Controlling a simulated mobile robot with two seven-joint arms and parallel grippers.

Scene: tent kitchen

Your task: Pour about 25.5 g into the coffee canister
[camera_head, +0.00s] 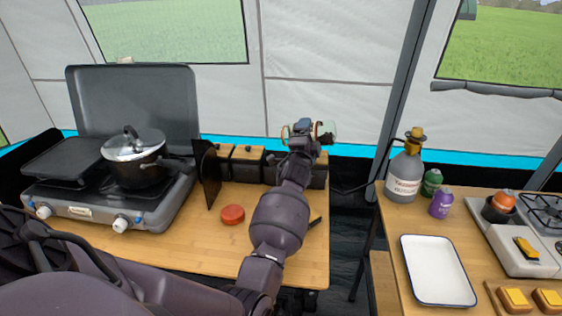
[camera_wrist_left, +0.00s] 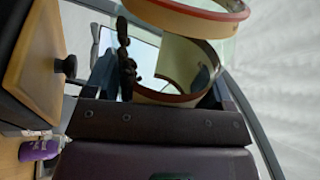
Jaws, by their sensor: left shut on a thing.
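My left gripper (camera_head: 304,128) is at the back edge of the left table, raised above the row of dark boxes. It is shut on a clear jar-like vessel with reddish rims (camera_head: 318,131). In the left wrist view the vessel (camera_wrist_left: 186,97) lies across the jaws, tilted, and a second pale ring with a red edge (camera_wrist_left: 190,14) shows above it; I cannot tell whether both belong to one vessel. Its contents are not visible. Dark canisters with wooden lids (camera_head: 247,152) stand below and left of the gripper; I cannot tell which is the coffee canister. My right gripper is not in view.
A red round lid (camera_head: 232,214) lies on the left table. A stove (camera_head: 150,208) with a lidded pot (camera_head: 136,158) stands left. The right table holds a grey bottle (camera_head: 404,178), a purple can (camera_head: 441,203) and a white tray (camera_head: 437,300). A gap separates the tables.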

